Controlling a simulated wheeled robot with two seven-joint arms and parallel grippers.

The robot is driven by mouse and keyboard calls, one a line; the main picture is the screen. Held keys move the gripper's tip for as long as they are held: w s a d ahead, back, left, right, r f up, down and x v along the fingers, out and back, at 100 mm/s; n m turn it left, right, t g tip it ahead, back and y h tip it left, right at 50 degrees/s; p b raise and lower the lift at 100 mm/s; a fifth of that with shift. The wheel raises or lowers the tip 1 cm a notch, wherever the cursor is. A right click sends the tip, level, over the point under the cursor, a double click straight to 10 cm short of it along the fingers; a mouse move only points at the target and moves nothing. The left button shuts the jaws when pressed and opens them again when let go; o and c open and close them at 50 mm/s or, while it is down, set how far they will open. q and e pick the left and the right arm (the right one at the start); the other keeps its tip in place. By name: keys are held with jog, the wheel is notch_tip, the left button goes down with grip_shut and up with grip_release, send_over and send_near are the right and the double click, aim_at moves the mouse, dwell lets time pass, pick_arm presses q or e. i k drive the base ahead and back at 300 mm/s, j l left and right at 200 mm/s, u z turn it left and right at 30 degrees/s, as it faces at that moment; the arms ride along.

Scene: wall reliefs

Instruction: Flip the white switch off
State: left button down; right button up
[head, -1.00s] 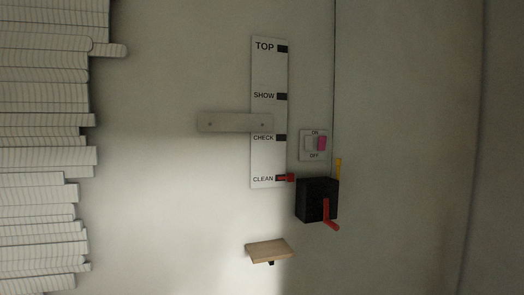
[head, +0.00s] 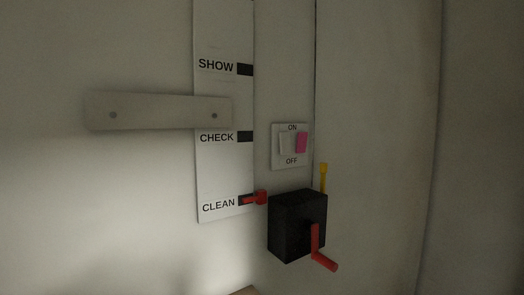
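The switch plate (head: 291,160) is on the wall right of the label strip, with "ON" printed at its top and "OFF" at its bottom. It carries two rockers side by side: a white rocker (head: 285,143) on the left and a pink rocker (head: 301,143) on the right. Which way the white rocker is tilted is too small to tell. Neither of my grippers shows in the head view.
A black box (head: 290,228) with a red crank (head: 316,242) sticks out just below the switch. A yellow piece (head: 323,178) stands behind it. Left are the label strip (head: 215,105), a red pointer (head: 257,197) at CLEAN, and a grey bar (head: 160,111).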

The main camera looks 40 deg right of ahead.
aim_at(284, 138)
jog(key=i+l+u, duration=0.1)
jog(key=l+u, duration=0.4)
jog(key=l, duration=1.85)
jog(key=k+l, duration=0.1)
jog(key=l, duration=0.3)
jog(key=k+l, duration=0.15)
jog(key=l, duration=0.2)
jog(key=k+l+u, duration=0.1)
jog(key=l, duration=0.3)
jog(key=k+l, duration=0.15)
jog(key=l, duration=0.25)
jog(key=k+l, duration=0.1)
jog(key=l, duration=0.25)
jog(key=u, duration=0.05)
